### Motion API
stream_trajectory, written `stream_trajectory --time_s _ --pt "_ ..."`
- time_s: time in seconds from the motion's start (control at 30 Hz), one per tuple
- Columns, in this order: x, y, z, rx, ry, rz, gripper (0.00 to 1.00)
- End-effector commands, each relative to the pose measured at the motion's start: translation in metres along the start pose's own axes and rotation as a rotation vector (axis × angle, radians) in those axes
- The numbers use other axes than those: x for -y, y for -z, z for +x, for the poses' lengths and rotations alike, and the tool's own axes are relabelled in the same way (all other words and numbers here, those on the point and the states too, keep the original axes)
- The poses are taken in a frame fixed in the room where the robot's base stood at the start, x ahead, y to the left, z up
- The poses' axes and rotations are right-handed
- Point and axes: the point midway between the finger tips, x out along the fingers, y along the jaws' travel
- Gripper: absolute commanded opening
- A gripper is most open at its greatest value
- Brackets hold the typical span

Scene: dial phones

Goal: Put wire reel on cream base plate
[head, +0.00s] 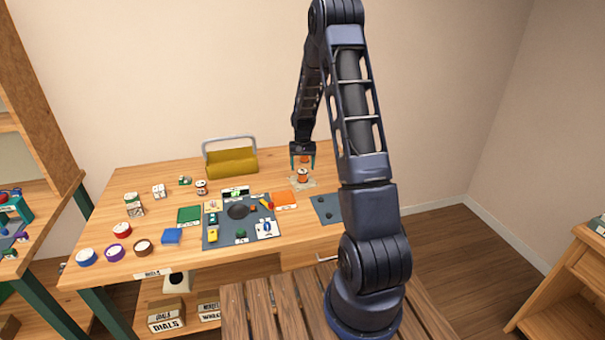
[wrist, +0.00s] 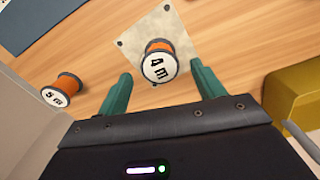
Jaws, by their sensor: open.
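The cream base plate (head: 294,186) lies on the table near its back right; its pale corner with holes shows in the wrist view (wrist: 133,42). An orange wire reel marked "4 m" (wrist: 159,60) is on the plate, white label face showing; the head view also shows it (head: 302,178). A second orange reel marked "5 m" (wrist: 63,90) is on bare wood, off the plate, at the left of the wrist view. My gripper (head: 303,166) is open, its green fingertips (wrist: 161,72) on either side of the "4 m" reel. Contact cannot be told.
A yellow toolbox (head: 231,162) with a grey handle is left of my gripper. Several coloured round containers stand at the left front.

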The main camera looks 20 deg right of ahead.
Motion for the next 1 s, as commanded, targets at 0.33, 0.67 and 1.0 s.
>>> stream_trajectory --time_s 0.33,0.67,1.0 --pt "0.0 0.0 -0.059 -0.002 0.0 0.0 0.68" --pt "-0.001 -0.009 -0.092 -0.017 0.003 -0.007 0.68" --pt "-0.008 -0.073 -0.186 -0.092 0.017 -0.043 0.68"
